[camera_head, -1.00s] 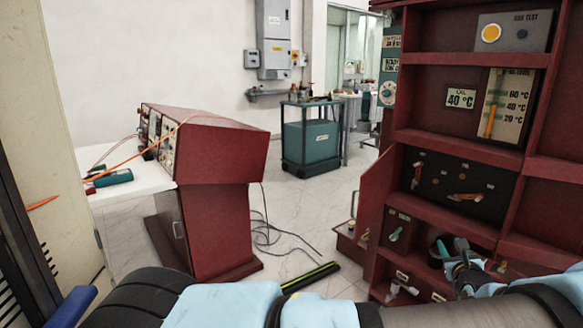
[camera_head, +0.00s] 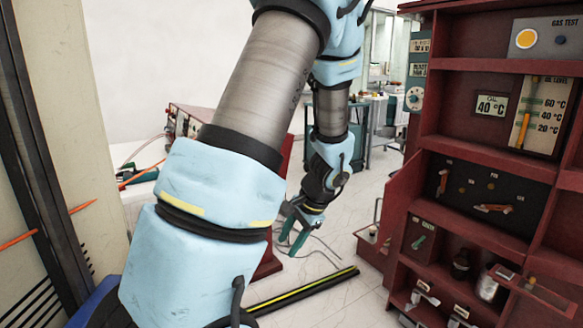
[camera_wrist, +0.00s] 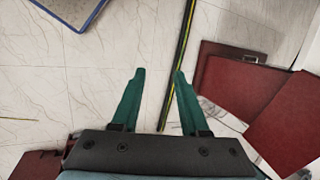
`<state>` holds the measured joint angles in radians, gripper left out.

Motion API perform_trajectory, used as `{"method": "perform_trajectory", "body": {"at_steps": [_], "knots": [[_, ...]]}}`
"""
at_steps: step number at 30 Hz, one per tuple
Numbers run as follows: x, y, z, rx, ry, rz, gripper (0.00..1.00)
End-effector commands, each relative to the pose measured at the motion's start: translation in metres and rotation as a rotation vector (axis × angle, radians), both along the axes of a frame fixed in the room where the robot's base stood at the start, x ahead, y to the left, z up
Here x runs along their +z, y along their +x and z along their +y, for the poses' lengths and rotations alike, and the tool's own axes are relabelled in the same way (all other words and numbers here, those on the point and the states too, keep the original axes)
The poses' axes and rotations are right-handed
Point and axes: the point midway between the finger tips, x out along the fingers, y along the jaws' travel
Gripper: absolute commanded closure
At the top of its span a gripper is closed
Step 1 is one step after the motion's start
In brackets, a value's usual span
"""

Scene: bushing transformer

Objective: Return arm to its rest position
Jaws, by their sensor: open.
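My gripper (camera_head: 291,238) hangs below my raised, folded arm in the middle of the head view. Its jaws point down over the pale floor. In the wrist view the two green fingers (camera_wrist: 156,100) stand apart with nothing between them. Bare floor and a black and yellow strip show beyond the fingertips. My arm covers much of the centre of the head view.
A red cabinet (camera_head: 470,142) with gauges and shelves stands at the right. A red console (camera_head: 188,119) on the left is mostly hidden behind my arm. The black and yellow strip (camera_head: 305,290) and loose cables lie on the floor.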

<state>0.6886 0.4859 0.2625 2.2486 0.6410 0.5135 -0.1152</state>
Motion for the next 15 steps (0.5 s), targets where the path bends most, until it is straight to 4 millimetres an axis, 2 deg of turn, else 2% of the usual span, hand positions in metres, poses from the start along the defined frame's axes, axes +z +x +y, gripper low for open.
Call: {"method": "perform_trajectory", "body": {"at_steps": [1, 6, 10, 15], "knots": [[0.013, -0.012, 0.015, 0.106, -0.072, -0.002, 0.56], [0.044, -0.052, 0.041, 0.412, -0.279, -0.021, 0.56], [0.064, -0.076, 0.054, 0.597, -0.397, -0.056, 0.56], [0.078, -0.093, 0.062, 0.739, -0.482, -0.095, 0.56]]}}
